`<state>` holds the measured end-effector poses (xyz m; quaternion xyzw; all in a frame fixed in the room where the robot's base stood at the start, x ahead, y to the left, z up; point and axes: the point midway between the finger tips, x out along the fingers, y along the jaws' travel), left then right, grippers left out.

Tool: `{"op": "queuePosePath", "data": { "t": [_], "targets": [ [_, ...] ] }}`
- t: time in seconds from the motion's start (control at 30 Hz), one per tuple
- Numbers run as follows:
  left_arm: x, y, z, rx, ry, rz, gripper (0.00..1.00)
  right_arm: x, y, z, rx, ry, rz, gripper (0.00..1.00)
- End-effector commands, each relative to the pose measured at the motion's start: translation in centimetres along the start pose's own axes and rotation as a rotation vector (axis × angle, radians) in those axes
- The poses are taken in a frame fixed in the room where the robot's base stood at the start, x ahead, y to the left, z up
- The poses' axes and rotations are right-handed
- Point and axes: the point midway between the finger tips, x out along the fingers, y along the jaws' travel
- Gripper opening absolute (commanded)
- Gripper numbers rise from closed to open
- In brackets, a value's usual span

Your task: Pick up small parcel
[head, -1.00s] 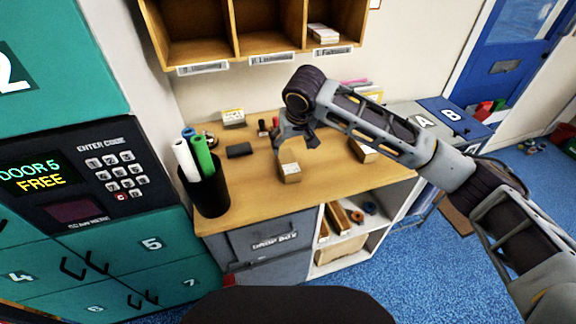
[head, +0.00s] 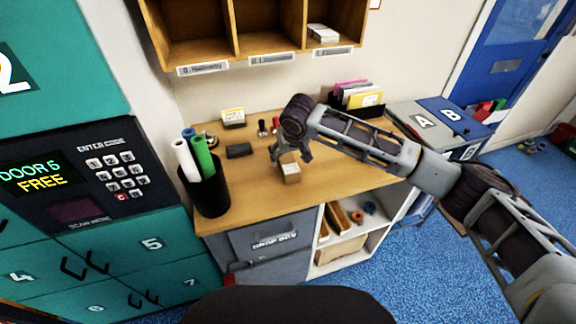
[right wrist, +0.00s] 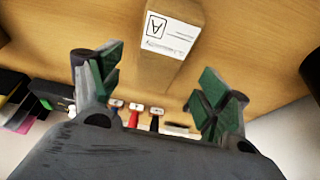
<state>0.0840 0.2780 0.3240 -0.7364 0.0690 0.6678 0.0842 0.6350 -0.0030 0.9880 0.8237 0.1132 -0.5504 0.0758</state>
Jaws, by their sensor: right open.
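A small brown parcel (head: 291,174) sits on the wooden counter (head: 255,190) near its front edge. In the right wrist view the parcel (right wrist: 172,45) has a white label with a boxed letter A. My right gripper (head: 291,155) is just above and behind the parcel in the head view, and partly overlaps it. In the right wrist view my right gripper (right wrist: 158,92) is open, its green-padded fingers apart. The parcel lies in line with the gap between them. I see no contact. My left gripper is not in view.
A black cup (head: 208,190) of rolled tubes stands at the counter's left. Stamps (head: 268,126) and a dark pad (head: 239,151) lie behind the parcel. A file holder (head: 358,98) stands at the back right.

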Motion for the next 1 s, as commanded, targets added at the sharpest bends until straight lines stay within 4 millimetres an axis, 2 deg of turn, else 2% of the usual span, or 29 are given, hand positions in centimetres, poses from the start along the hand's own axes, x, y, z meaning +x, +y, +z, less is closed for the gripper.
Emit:
{"op": "queuePosePath", "data": {
  "t": [0.27, 0.7, 1.0],
  "targets": [
    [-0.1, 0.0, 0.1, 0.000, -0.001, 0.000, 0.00, 0.3, 0.0, 0.0, 0.000, 0.000, -0.001, 0.77],
    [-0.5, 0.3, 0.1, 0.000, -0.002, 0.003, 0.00, 4.5, 0.2, 0.4, -0.001, -0.001, 0.000, 0.77],
    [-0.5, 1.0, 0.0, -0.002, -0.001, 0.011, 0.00, 5.2, 0.2, 0.4, -0.001, 0.000, -0.001, 0.77]
  ]
}}
